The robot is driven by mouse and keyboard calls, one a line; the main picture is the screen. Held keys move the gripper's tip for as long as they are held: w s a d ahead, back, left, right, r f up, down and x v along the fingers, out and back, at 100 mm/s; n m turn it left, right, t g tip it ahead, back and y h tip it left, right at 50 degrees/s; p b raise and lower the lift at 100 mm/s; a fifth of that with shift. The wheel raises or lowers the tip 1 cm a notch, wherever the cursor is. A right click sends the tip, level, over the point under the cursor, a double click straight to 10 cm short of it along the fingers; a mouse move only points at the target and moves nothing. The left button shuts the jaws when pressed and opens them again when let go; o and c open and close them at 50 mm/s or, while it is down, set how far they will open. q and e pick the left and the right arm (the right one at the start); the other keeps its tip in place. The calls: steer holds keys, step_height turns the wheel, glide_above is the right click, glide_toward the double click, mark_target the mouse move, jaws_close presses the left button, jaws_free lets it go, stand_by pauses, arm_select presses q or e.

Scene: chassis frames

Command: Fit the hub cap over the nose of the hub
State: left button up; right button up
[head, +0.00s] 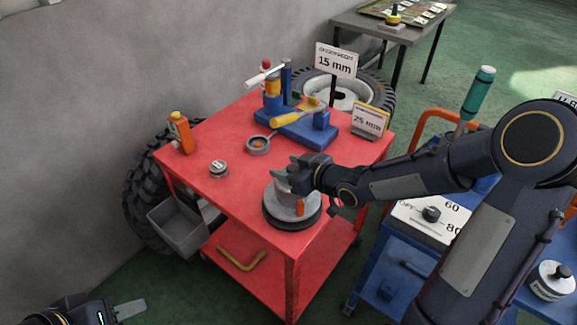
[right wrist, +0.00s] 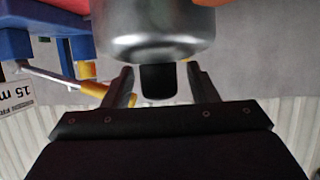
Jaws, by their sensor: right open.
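The hub (head: 283,217), a grey disc on a black round base, lies at the front of the red cart's top. A silver, round-edged metal piece, apparently the hub cap (right wrist: 155,35), stands over its middle. I cannot tell how closely it fits the nose, which is hidden. My right gripper (head: 283,178) is at this piece. In the right wrist view its fingers (right wrist: 160,88) are open, spread on both sides of a short black stub (right wrist: 158,82) next to the silver piece. My left gripper (head: 130,309) is at the bottom left, away from the cart, only partly in view.
The red cart (head: 240,200) also carries an orange bottle (head: 181,133), a small round tin (head: 218,168), a ring-ended tool (head: 258,145), a blue fixture (head: 305,130) and a "25 mm" sign (head: 369,120). A grey bin (head: 178,226) hangs at its left. A blue cart (head: 400,265) stands right.

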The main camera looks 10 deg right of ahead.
steer(key=p+v, duration=0.2)
steer(key=v, duration=0.5)
steer(key=shift+s, duration=0.3)
steer(key=shift+d+r, duration=0.1)
steer(key=shift+r, duration=0.05)
steer(key=s+d+r+m+g+h, duration=0.25)
steer(key=s+d+m+h, duration=0.25)
steer(key=s+d+h, duration=0.25)
steer(key=s+a+m+g+y, duration=0.1)
steer(key=s+a+y, duration=0.1)
steer(key=s, duration=0.5)
steer(key=s+a+r+m+g+y, duration=0.1)
steer(key=s+a+m+g+y, duration=0.1)
steer(key=s, duration=0.6)
steer(key=shift+s+a, duration=0.15)
steer(key=shift+a, duration=0.15)
